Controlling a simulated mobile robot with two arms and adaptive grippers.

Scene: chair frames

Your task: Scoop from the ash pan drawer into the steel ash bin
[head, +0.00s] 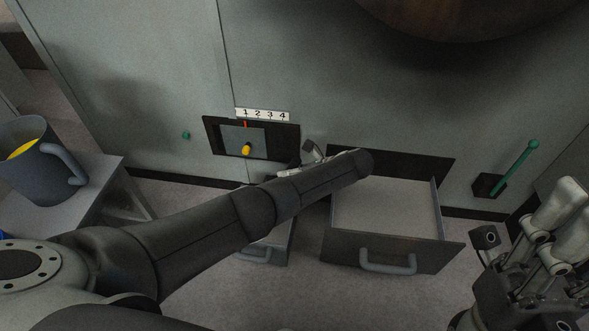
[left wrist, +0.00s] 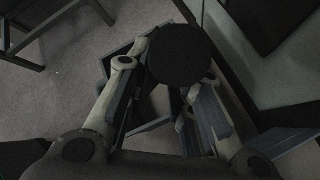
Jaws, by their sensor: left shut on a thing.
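Two drawers stand open low in the grey-green wall. The wide right drawer (head: 385,246) has a pale, flat inside; the smaller left drawer (head: 265,255) is partly covered by my left arm. Which is the ash pan drawer I cannot tell. My left gripper (head: 312,154), mostly hidden behind its arm, is above the left drawer. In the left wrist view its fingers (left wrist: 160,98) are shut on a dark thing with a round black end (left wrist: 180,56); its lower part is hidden. My right gripper (head: 562,238) is at the right edge, empty. I cannot identify the steel ash bin.
A grey handled container (head: 42,180) with yellow inside stands on a grey stand (head: 98,182) at the left. A panel with a yellow knob (head: 246,149) is above the left drawer. A green lever (head: 516,170) sticks out at the right. Floor is clear before the drawers.

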